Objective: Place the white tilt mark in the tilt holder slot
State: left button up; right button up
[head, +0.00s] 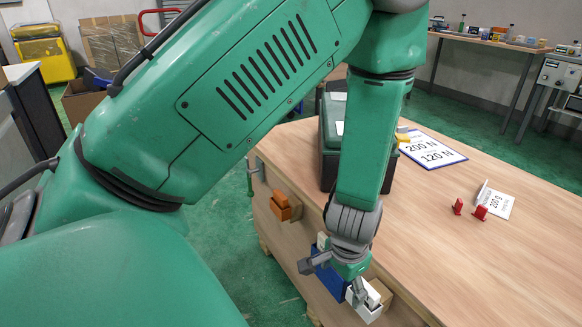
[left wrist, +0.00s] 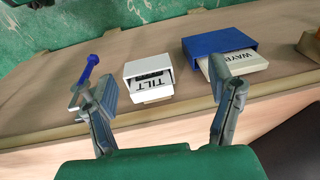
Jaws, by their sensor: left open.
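A small white box lettered TILT (left wrist: 150,82), seemingly the tilt holder, sits near the middle of the left wrist view. A dark recess shows behind its lettered white face. I cannot tell whether a separate white tilt mark is in it. The box also shows in the head view (head: 367,310), low at the table's side. My left gripper (left wrist: 167,90) is open, with its fingers apart on either side of the white box in the picture and nothing clearly between them. In the head view the same gripper (head: 334,277) points down beside the holders. My right gripper is not in view.
A blue-handled pin or screw (left wrist: 90,68) is near the left finger.

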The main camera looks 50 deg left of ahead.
pick_arm(q)
jog(key=s+d+f+h, duration=0.1)
jog(key=s+f, duration=1.1)
jog(key=s, duration=0.4)
jog(key=shift+s+d+f+g, duration=0.15)
jog(key=shift+s+d+g, duration=0.1)
jog(key=shift+d+g, duration=0.1)
jog(key=shift+a, duration=0.1)
